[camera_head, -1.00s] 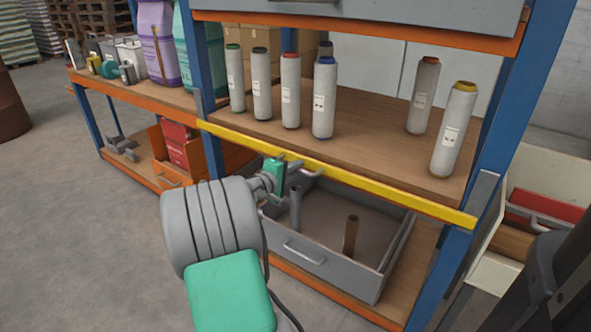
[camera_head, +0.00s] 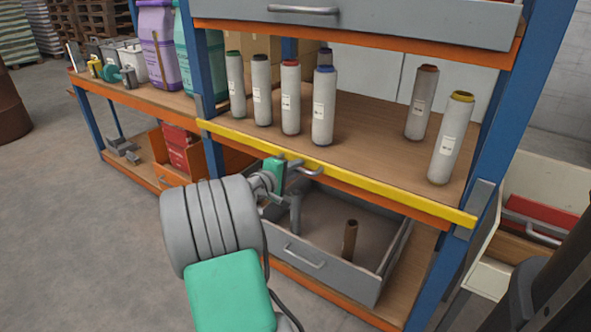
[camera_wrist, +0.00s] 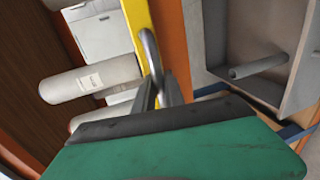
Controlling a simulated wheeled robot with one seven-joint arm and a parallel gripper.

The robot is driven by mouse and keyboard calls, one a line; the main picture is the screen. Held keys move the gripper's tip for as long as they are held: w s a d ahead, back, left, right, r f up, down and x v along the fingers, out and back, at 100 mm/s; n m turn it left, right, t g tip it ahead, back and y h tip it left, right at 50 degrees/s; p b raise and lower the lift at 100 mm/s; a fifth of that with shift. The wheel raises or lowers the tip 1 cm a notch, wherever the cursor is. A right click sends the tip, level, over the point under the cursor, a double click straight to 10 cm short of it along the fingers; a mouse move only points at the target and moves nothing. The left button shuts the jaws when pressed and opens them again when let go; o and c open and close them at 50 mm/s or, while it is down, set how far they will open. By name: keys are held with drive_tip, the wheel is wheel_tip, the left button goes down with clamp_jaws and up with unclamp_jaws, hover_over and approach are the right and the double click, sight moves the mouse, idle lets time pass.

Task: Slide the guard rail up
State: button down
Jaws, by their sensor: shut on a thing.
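The guard rail is a yellow bar (camera_head: 390,190) across the front of the middle shelf, low along the shelf's edge. Its grey handle (camera_head: 309,168) sticks out from the front near the middle. My gripper (camera_head: 288,166) is at the left end of this handle and shut on it. In the wrist view the handle (camera_wrist: 149,50) runs down from the yellow rail (camera_wrist: 139,18) to between the fingers (camera_wrist: 155,95). The fingertips are partly hidden by the green gripper body in that view.
Several wrapped rolls (camera_head: 322,105) stand on the shelf (camera_head: 375,145) behind the rail. An open grey drawer (camera_head: 330,262) with two upright tubes lies below. Blue posts (camera_head: 495,130) stand at the rail's ends. A grey drawer (camera_head: 400,15) is above. Floor at left is clear.

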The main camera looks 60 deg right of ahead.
wheel_tip(320, 180, up, 7)
drive_tip(key=p, duration=0.4)
drive_tip(key=shift+r, duration=0.15)
drive_tip(key=c, duration=1.6)
unclamp_jaws()
drive_tip(key=shift+o, duration=1)
drive_tip(key=shift+f, duration=0.2)
drive_tip(key=p+v, duration=0.1)
drive_tip(key=v, duration=0.7)
drive_tip(key=shift+p, duration=0.3)
